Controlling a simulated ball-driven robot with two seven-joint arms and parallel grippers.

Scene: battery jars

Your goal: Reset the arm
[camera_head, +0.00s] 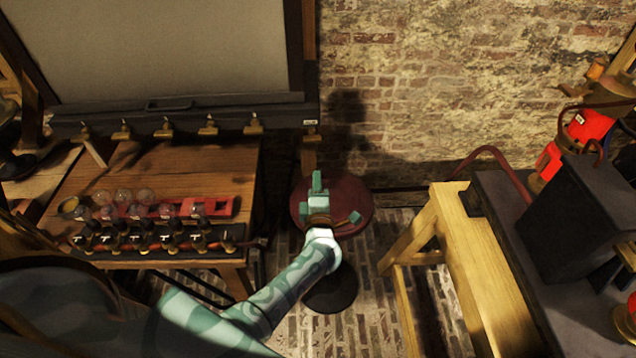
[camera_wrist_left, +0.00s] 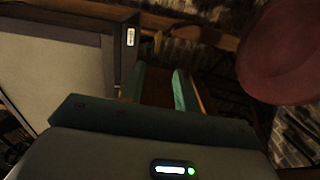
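My left arm (camera_head: 285,285), pale teal and patterned, reaches in from the lower left. Its gripper (camera_head: 322,202) hangs over a round dark red stool (camera_head: 352,188), to the right of the wooden table. In the left wrist view two teal fingers stand apart with bare space between them (camera_wrist_left: 160,82); the gripper is open and holds nothing. The stool seat also shows at the upper right of that view (camera_wrist_left: 285,50). My right gripper is in neither view.
A wooden table (camera_head: 215,160) at left carries several glass jars (camera_head: 145,195), a red tray (camera_head: 222,207) and a dark rack (camera_head: 150,240). A grey board (camera_head: 160,50) stands behind. At right, a wooden trestle (camera_head: 480,270) supports a bench with a black box (camera_head: 575,215).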

